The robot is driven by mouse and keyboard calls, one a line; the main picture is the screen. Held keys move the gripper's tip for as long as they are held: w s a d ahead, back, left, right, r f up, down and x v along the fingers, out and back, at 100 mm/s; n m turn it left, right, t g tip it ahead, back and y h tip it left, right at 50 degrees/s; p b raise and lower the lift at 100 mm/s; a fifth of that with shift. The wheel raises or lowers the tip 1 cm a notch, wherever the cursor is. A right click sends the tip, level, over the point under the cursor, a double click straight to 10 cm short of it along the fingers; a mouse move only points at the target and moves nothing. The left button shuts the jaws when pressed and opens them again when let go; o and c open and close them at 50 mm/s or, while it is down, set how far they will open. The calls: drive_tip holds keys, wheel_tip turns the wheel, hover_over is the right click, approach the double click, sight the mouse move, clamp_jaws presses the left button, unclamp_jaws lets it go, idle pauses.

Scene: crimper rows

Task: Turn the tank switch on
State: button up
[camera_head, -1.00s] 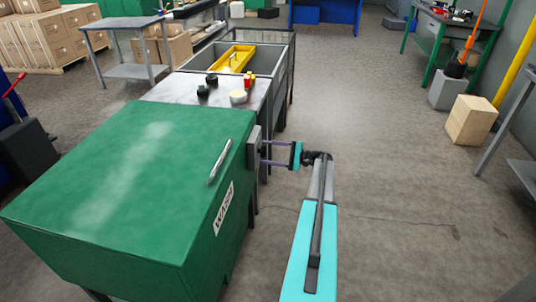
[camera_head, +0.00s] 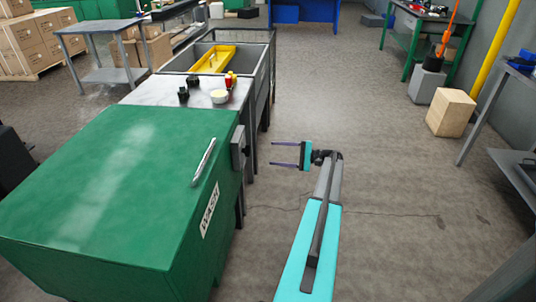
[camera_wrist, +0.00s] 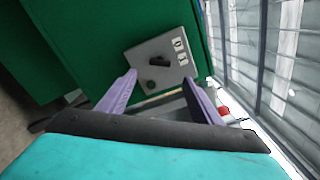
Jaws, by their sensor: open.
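The green wash tank (camera_head: 120,190) stands at the left in the head view, with a WASH label on its side. A grey switch box (camera_head: 238,152) is fixed to its right side. In the wrist view the box (camera_wrist: 162,62) shows a black rotary switch (camera_wrist: 154,63), a round dark knob below it and small white markings to the right. The switch handle lies tilted across the box. My gripper (camera_head: 272,154) is open and empty, to the right of the box and apart from it. In the wrist view its two purple fingers (camera_wrist: 158,92) spread below the switch, touching nothing visible.
A grey table (camera_head: 150,92) behind the tank bears black knobs, a red and yellow item and a pale bowl. A sink with a yellow tray (camera_head: 212,59) stands beyond it. The floor (camera_head: 370,180) right of my arm is clear up to a wooden block (camera_head: 450,113).

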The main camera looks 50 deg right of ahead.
drive_tip(key=shift+v, duration=1.4)
